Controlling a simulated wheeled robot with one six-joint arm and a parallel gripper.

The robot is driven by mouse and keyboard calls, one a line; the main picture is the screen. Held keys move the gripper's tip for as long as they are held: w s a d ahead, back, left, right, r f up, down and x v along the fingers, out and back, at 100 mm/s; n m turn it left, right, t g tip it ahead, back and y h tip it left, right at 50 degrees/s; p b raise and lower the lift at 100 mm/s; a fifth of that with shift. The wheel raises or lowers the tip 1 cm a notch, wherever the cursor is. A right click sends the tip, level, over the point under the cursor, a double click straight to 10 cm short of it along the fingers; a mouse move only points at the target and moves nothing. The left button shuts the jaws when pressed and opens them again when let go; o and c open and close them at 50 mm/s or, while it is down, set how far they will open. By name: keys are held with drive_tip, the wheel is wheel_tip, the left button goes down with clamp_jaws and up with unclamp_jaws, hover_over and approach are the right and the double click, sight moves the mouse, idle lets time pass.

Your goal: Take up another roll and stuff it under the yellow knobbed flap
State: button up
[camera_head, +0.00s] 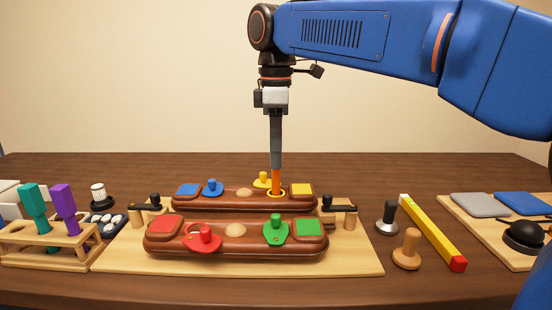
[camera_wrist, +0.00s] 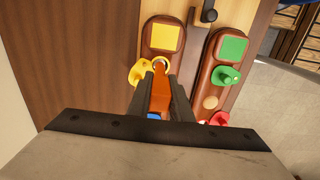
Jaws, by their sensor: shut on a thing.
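My gripper (camera_head: 276,163) points straight down over the rear brown saddle panel (camera_head: 226,205). It is shut on an orange stick-like piece (camera_head: 276,181), which also shows between the fingers in the wrist view (camera_wrist: 160,97). The lower end of the piece is at a pale yellow ring (camera_head: 284,193) on the panel; I cannot tell whether it is inside it. The yellow knobbed flap (camera_head: 262,181) sits just behind and left of the piece; in the wrist view (camera_wrist: 141,73) it lies beside the ring (camera_wrist: 161,63). Several small white pieces, possibly rolls, lie in a dark tray (camera_head: 121,229).
The front panel (camera_head: 254,245) bears a red flap (camera_head: 204,237) and a green flap (camera_head: 276,231). Black-handled clamps (camera_head: 341,207) flank the panels. A rack (camera_head: 32,239) with teal and purple handles stands left. Right are a wooden knob tool (camera_head: 407,249) and a yellow bar (camera_head: 431,231).

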drive_tip(key=shift+r, duration=2.95)
drive_tip(key=shift+s, duration=0.1)
